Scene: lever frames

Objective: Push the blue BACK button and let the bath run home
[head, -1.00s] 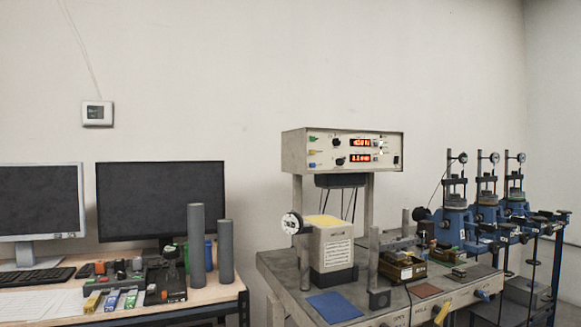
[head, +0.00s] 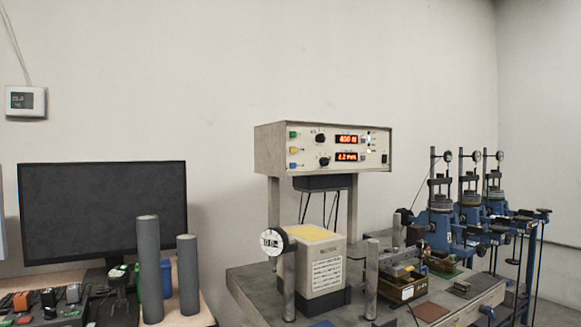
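A beige control console (head: 325,147) with two red digital displays stands on two grey posts over the bench. On the left of its front face are a green button (head: 293,134), a yellow button (head: 293,150) and, lowest, a blue button (head: 293,165). Their lettering is too small to read. An open box with brass-coloured sides (head: 402,288), possibly the bath, sits on the bench right of a cream machine housing (head: 321,264), partly hidden by a short grey post. Neither of my grippers is in view.
Two grey cylinders (head: 150,270) and a dark monitor (head: 103,209) are on the left table. Blue presses (head: 441,222) stand at right. The space before the console's face looks clear.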

